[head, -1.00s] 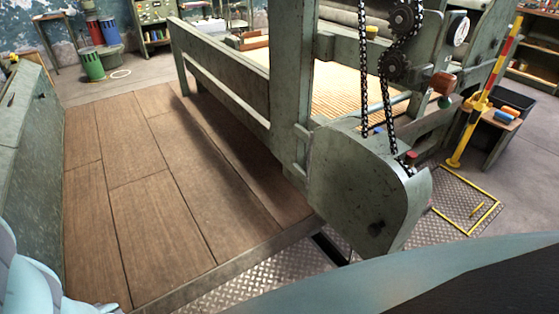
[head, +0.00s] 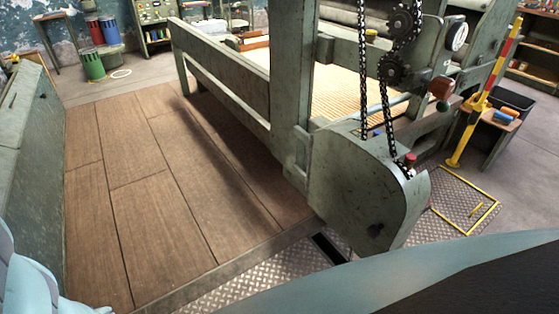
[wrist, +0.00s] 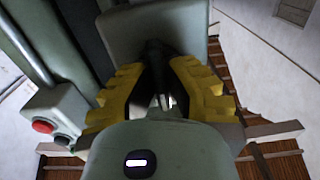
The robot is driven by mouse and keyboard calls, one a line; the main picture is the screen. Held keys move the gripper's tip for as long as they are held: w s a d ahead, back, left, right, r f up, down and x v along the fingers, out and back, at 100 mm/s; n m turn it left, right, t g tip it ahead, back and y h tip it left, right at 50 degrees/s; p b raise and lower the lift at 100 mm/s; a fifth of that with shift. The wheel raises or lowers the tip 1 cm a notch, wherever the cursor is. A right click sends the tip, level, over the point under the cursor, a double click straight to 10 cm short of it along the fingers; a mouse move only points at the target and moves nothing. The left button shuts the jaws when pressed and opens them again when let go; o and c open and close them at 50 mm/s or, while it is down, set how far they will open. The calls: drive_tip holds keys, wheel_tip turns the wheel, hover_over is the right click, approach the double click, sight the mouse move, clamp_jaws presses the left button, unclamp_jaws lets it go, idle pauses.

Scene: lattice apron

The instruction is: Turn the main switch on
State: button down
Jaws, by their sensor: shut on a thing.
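In the wrist view, my gripper (wrist: 157,78) has its yellow-padded fingers closed around a narrow dark piece (wrist: 155,52). This piece stands in front of a grey box (wrist: 150,22) and looks like a switch handle, but the fingers hide most of it. Which position it is in cannot be told. A small grey control box with a red button (wrist: 43,126) and a dark button (wrist: 62,140) sits to the left of the fingers. My gripper is not in the head view, and I cannot make out the main switch there.
A large green machine frame (head: 292,90) with chains and sprockets (head: 392,68) stands by a wooden platform (head: 165,190). A green cabinet (head: 30,130) borders it at left. A red-and-yellow post (head: 484,100) stands at right. The platform's boards are clear.

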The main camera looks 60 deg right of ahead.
drive_tip(key=shift+f, duration=0.1)
drive_tip(key=c, duration=1)
unclamp_jaws()
drive_tip(key=v, duration=1.2)
